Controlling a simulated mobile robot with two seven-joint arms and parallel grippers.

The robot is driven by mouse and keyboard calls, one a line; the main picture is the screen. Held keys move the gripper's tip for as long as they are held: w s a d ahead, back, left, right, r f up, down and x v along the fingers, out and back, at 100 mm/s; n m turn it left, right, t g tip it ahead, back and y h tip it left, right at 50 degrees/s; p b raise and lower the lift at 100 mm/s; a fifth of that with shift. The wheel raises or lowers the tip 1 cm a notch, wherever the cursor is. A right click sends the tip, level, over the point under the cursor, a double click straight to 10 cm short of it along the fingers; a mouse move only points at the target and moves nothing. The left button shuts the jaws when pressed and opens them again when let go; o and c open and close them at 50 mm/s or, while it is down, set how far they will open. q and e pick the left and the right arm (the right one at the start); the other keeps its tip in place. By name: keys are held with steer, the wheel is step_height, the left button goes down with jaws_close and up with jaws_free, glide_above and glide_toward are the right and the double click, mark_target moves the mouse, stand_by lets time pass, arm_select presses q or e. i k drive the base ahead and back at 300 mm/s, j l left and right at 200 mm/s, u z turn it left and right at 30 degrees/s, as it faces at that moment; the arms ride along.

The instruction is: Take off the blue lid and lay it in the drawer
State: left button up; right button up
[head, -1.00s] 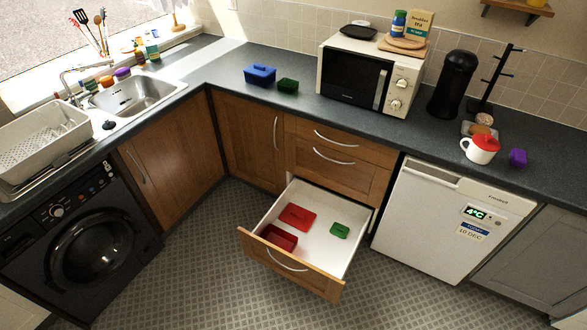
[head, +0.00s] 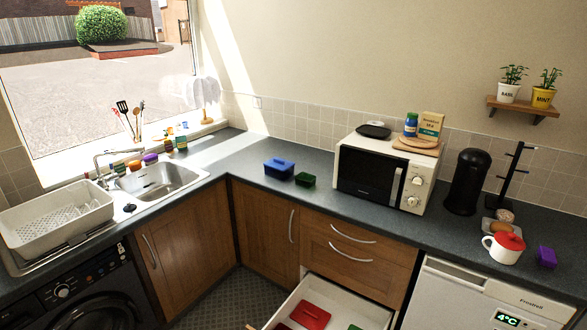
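A blue box with its blue lid (head: 279,163) on top stands on the dark worktop, left of the microwave. The lid has a raised handle. The open drawer (head: 358,308) is at the bottom of the head view, and its front part is cut off by the frame. In it lie a red lid (head: 310,315), part of a red container and the edge of a green lid (head: 354,327). Neither of my grippers is in view.
A green open container (head: 305,179) stands close beside the blue box, with the microwave (head: 380,177) to its right. A sink (head: 158,181) and dish rack (head: 55,214) are on the left. Worktop in front of the window corner is clear.

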mark_target(276, 163)
steer(key=i+j+u, duration=0.25)
steer(key=i, duration=0.8)
steer(key=i+j+u, duration=0.2)
steer(key=i, duration=0.9)
steer(key=l, duration=0.1)
